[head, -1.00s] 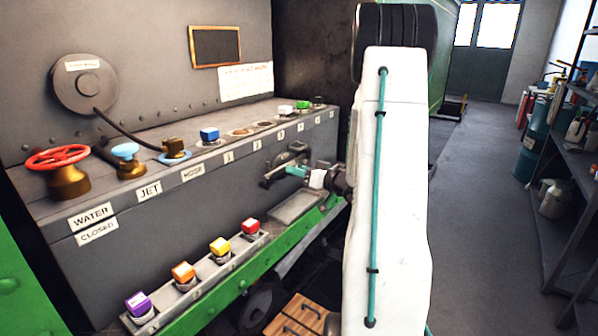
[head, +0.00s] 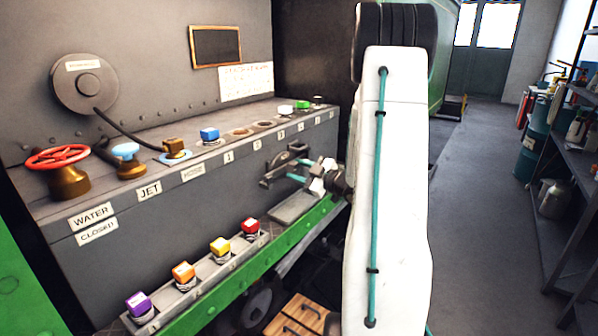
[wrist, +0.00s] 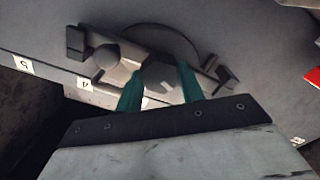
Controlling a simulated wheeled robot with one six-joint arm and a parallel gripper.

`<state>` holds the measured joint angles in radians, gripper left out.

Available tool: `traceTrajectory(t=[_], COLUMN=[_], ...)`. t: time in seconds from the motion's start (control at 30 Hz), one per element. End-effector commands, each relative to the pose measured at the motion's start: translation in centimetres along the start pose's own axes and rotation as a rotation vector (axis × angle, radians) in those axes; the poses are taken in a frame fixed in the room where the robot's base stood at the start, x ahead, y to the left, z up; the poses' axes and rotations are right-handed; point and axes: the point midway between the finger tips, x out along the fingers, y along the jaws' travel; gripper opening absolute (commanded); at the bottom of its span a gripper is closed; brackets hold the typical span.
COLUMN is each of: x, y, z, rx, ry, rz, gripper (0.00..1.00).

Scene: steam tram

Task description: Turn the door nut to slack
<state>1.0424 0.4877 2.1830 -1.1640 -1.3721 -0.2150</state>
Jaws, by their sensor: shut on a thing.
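The door fitting (head: 272,181) is a dark metal clamp on the grey front panel, below the numbered labels. In the wrist view, its bar (wrist: 100,58) with a round knob lies across a round plate. The door nut (wrist: 160,77) is a grey block at the middle of this fitting, partly hidden by my fingers. My gripper (head: 297,177) has teal fingers and is at the fitting in the head view. In the wrist view, my gripper (wrist: 160,85) has one finger on each side of the nut, shut on it. My arm hides what lies right of the fitting.
A green ledge (head: 210,275) runs below the panel, with purple, orange, yellow and red blocks on a rail (head: 205,278). Above are a red handwheel (head: 57,156), a blue-topped valve (head: 126,158) and a blue block (head: 210,134). The floor (head: 480,230) to the right is clear.

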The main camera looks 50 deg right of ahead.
Motion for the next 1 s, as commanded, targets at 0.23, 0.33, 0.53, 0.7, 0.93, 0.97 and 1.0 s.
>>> traceTrajectory(t=[0.23,0.33,0.53,0.7,0.93,0.97,1.0], x=[-0.04,-0.04,-0.04,-0.04,-0.04,-0.04,-0.04], y=[-0.06,-0.07,-0.10,-0.11,-0.13,-0.13,-0.13], z=[0.05,0.05,0.06,0.07,0.07,0.07,0.08], rx=[-0.225,-0.309,-0.446,-0.526,-0.581,-0.584,-0.587], ry=[-0.001,-0.001,-0.001,-0.001,-0.001,-0.001,-0.001], rz=[0.000,0.000,0.000,-0.001,-0.001,-0.001,-0.001], gripper=[0.15,0.15,0.15,0.15,0.15,0.15,0.15])
